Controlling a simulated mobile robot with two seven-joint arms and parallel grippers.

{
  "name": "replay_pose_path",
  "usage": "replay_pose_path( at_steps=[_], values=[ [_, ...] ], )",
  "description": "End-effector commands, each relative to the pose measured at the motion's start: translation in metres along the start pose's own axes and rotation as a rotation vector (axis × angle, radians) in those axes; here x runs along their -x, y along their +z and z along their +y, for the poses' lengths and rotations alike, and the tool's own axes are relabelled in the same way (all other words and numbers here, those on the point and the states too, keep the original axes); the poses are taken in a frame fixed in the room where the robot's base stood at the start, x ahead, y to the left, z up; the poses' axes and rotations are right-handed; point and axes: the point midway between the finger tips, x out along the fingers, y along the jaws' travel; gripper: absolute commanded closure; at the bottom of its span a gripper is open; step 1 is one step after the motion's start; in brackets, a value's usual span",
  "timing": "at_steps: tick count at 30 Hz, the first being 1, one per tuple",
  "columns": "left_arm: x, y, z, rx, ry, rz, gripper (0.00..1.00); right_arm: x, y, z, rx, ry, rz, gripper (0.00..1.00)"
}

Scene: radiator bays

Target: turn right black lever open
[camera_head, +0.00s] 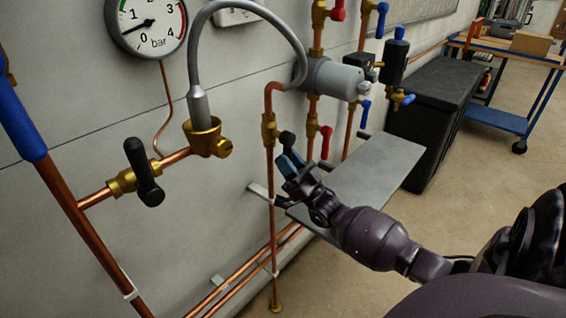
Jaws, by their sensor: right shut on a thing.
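The right black lever (287,137) is on a brass valve (269,131) on a thin vertical copper pipe. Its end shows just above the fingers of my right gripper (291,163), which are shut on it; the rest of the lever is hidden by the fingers. My right arm reaches in from the lower right. Another black lever (144,172) is on a brass valve on the left, angled across its pipe. My left gripper is not in view.
A grey shelf plate (375,175) lies close behind my right gripper. Red levers (326,142) and blue levers (365,112) are on nearby pipes. A gauge (147,22) and a grey hose (250,8) are at the upper left. A black box (440,95) and a blue trolley (497,119) stand behind.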

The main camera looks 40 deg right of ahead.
Motion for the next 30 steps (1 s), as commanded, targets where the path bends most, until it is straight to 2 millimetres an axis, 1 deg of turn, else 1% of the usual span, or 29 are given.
replay_pose_path(
  at_steps=[1,19,20,24,30],
  values=[
    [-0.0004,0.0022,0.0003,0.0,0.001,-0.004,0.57,0.0022,0.0016,0.0008,0.011,-0.009,-0.007,1.0],
    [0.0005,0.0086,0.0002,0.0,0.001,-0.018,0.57,0.0011,0.0,0.0028,0.038,-0.033,-0.012,1.0],
    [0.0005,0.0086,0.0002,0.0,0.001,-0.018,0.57,0.0011,-0.0001,0.0029,0.038,-0.033,-0.012,0.7],
    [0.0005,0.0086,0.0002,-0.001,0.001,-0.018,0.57,0.0008,-0.0003,0.0029,0.036,-0.033,-0.011,0.49],
    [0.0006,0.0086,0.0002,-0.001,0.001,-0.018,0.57,0.0004,-0.0005,0.0027,0.034,-0.032,-0.009,0.49]
  ],
)
